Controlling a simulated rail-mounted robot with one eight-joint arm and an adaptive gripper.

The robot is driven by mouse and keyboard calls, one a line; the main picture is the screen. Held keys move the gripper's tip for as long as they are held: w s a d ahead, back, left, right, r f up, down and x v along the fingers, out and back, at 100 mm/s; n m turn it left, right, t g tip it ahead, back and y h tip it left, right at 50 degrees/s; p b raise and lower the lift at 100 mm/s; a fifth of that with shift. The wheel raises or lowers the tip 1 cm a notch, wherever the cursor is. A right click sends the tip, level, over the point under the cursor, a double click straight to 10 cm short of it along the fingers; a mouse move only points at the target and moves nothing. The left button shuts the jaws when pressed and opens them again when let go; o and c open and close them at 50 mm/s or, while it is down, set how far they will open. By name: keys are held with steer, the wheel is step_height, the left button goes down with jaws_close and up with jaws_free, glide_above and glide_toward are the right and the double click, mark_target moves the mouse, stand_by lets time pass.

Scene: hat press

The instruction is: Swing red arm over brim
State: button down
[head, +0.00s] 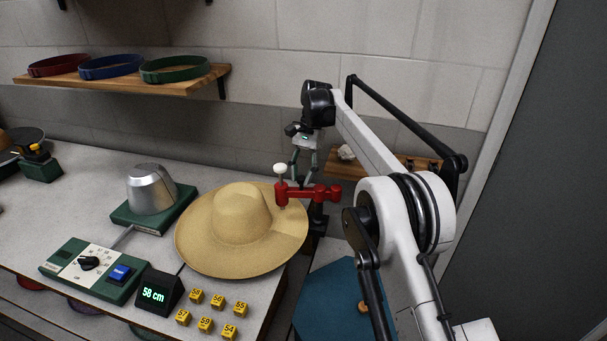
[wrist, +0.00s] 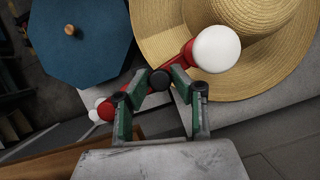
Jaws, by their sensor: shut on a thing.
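The red arm (head: 308,192) is a short red bar with a white ball knob (head: 280,169) standing at its left end. That end overlaps the right brim of the straw hat (head: 240,220). In the wrist view the white knob (wrist: 216,49) shows in front of the hat brim (wrist: 270,75). The red arm (wrist: 180,62) runs from it down to the left, between my fingers. My gripper (wrist: 157,88) is shut on the red arm, near a black round part. In the head view my gripper (head: 299,172) is behind the arm and its grip is partly hidden.
A silver hat form (head: 151,190) and a green control box (head: 90,268) stand left of the hat. A display (head: 158,292) reads 58 cm, beside several yellow number blocks (head: 205,324). A blue panel (head: 338,300) lies right of the table. A shelf (head: 130,82) holds coloured bands.

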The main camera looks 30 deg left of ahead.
steer(key=shift+s+d+n+h, duration=0.15)
steer(key=shift+s+n+h, duration=0.15)
steer(key=shift+n, duration=0.4)
steer(key=c, duration=1.5)
jaws_free()
